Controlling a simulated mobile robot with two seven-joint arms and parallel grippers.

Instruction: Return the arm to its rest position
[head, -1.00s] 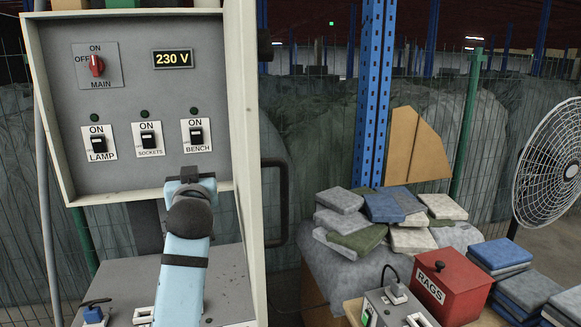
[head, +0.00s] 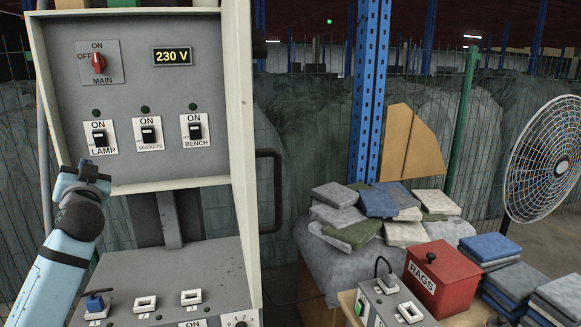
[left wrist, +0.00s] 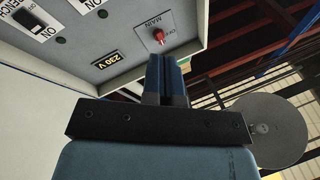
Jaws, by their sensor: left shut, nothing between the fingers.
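My left arm (head: 62,250) is light blue with dark joints and comes in from the lower left of the head view. Its gripper (head: 88,170) is in front of the lower left corner of the grey switch panel (head: 160,90), below the LAMP switch (head: 100,138). In the left wrist view the two dark blue fingers of the left gripper (left wrist: 167,62) are together and empty, with the panel's red MAIN knob (left wrist: 158,36) beyond them. The display (head: 172,57) reads 230 V. My right gripper is in neither view.
A grey lower box with sockets (head: 190,297) stands below the panel. A door handle (head: 279,190) sticks out right of the panel. Further right are a pile of folded cloths (head: 375,205), a red RAGS box (head: 440,275) and a fan (head: 545,160).

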